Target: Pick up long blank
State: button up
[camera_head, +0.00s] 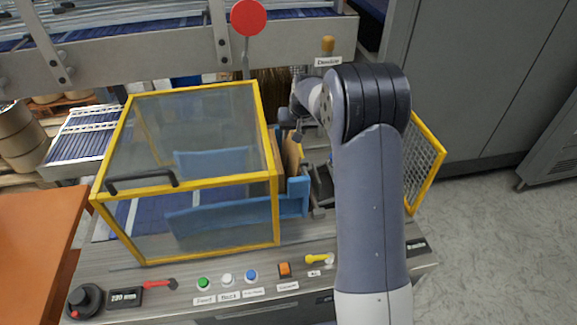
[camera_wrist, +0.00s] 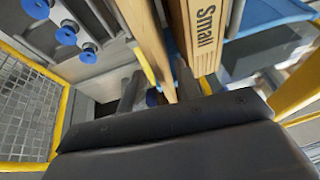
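Two tan blanks stand on edge in the wrist view. I see no clear contact. In the head view, tan blanks (camera_head: 292,155) show beside the blue holder, and my gripper there is mostly hidden by my arm.
A yellow-framed clear guard (camera_head: 190,130) stands left of the blanks. A blue bracket (camera_head: 298,197) is close by. A yellow mesh panel (camera_head: 425,160) stands at right. Blue suction cups (camera_wrist: 67,34) hang near the gripper's left. Buttons (camera_head: 227,279) line the front panel.

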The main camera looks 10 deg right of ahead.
grip_shut()
dwell(0.6)
